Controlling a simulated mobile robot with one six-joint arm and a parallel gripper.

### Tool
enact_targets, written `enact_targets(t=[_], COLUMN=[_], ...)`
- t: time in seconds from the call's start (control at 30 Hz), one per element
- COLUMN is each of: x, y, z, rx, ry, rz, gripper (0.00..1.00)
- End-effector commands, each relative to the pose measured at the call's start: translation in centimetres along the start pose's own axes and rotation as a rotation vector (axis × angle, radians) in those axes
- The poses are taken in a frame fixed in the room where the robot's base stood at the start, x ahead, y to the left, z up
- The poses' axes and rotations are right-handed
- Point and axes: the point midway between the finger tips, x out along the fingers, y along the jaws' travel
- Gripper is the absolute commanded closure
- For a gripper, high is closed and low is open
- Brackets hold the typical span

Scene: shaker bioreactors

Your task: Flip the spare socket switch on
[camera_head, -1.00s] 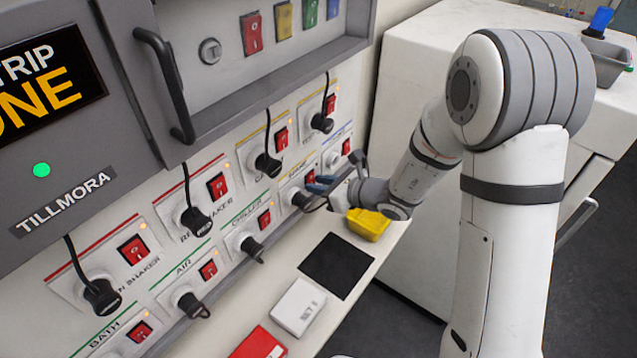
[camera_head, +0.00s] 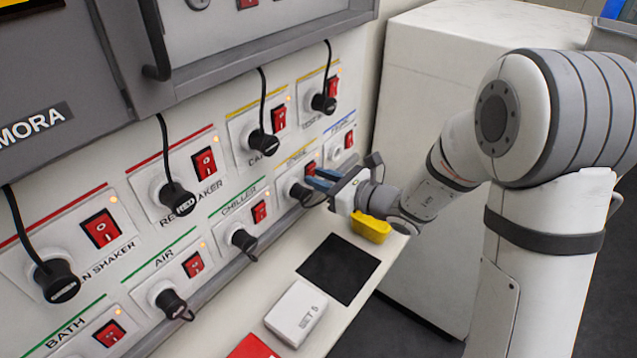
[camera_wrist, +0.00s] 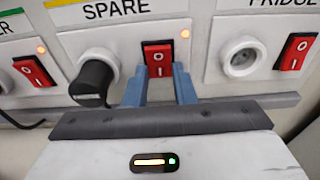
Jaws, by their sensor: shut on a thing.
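The spare socket switch is a red rocker (camera_wrist: 158,58) under the SPARE label (camera_wrist: 115,9) in the wrist view. In the head view a bit of it (camera_head: 310,168) shows just beyond my fingertips. My gripper (camera_wrist: 159,76) has its blue fingers on either side of the switch's lower part, shut on it. In the head view my gripper (camera_head: 318,178) reaches the panel's lower row from the right. A black plug (camera_wrist: 92,80) sits in the spare socket, left of the fingers. The small lamp (camera_wrist: 185,33) by the switch glows orange.
The fridge socket (camera_wrist: 241,58) to the right is empty, with its own red switch (camera_wrist: 297,52). Corded plugs fill the upper row. Below the gripper, the ledge holds a yellow box (camera_head: 370,228), a black mat (camera_head: 338,268) and a white box (camera_head: 297,312).

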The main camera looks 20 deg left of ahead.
Motion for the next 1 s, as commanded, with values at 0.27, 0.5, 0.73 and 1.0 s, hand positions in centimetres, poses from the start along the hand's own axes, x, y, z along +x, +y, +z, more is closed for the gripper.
enact_targets(t=[0.27, 0.5, 0.73, 1.0], x=[-0.1, -0.1, -0.2, -3.9], y=[-0.3, -0.2, -0.1, -0.4], z=[0.1, 0.1, 0.0, 0.0], rx=[0.000, 0.000, 0.000, -0.001], ry=[-0.001, 0.000, 0.000, -0.001], rz=[-0.007, -0.004, -0.003, -0.009], gripper=[0.72, 0.55, 0.55, 0.55])
